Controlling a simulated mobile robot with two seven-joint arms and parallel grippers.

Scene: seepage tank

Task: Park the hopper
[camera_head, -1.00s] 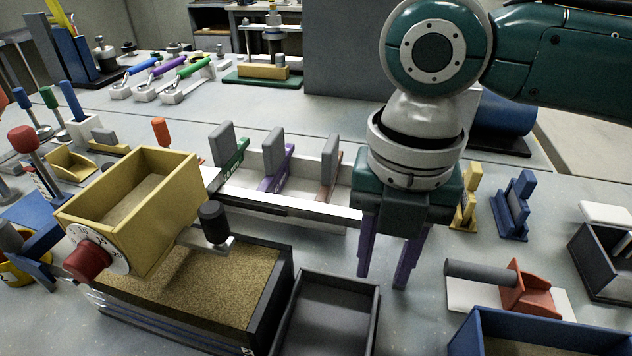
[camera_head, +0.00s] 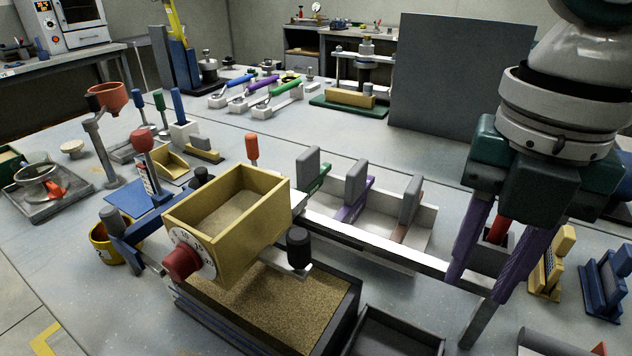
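The hopper (camera_head: 247,238) is a yellow open-topped box with sand-coloured material inside. It has a numbered dial and a red knob (camera_head: 182,263) on its near left face. It sits at the left part of a pale rail (camera_head: 385,246), above a dark tank filled with sand (camera_head: 290,305). A black-knobbed handle (camera_head: 298,248) stands at its right side. My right gripper (camera_head: 478,288) is at the right end of the rail, well right of the hopper. Its purple fingers are apart, with nothing clearly held. My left gripper is not in view.
A grey tray (camera_head: 395,335) lies right of the tank. Behind the rail is a white rack (camera_head: 400,228) with several grey-handled pieces. A blue bracket (camera_head: 140,232) and yellow bucket (camera_head: 103,245) stand left of the hopper. A grey panel (camera_head: 455,85) stands behind.

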